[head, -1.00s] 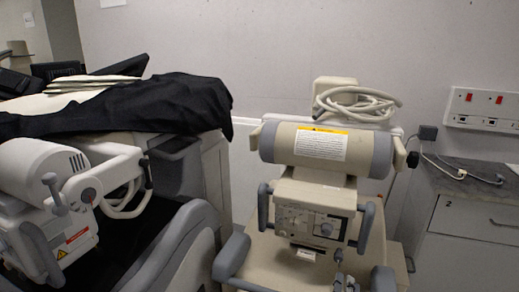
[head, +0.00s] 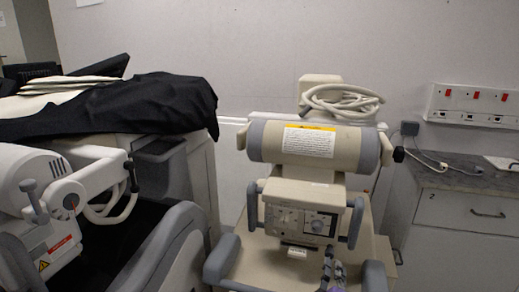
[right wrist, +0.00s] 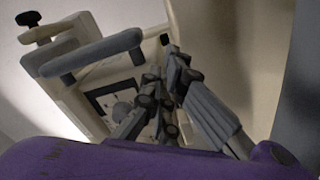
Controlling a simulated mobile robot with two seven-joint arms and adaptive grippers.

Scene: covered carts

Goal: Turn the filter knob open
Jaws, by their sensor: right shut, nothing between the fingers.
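The filter knob (head: 317,226) is a round grey knob on the right part of the control panel (head: 289,218) of the beige machine. In the right wrist view a round grey knob (right wrist: 123,111) shows on the panel, partly behind my fingers. My right gripper (head: 334,262) comes up from the bottom of the head view, below and slightly right of the knob and apart from it. Its fingers (right wrist: 165,75) are shut and empty in the right wrist view. My left gripper is not in view.
A grey handle (head: 355,223) stands right of the panel and another (head: 253,205) left of it. A beige cylinder (head: 262,142) sits above. Grey bumpers (head: 221,258) flank the machine's base. A drawer cabinet (head: 455,225) stands at right and a black-covered cart (head: 160,105) at left.

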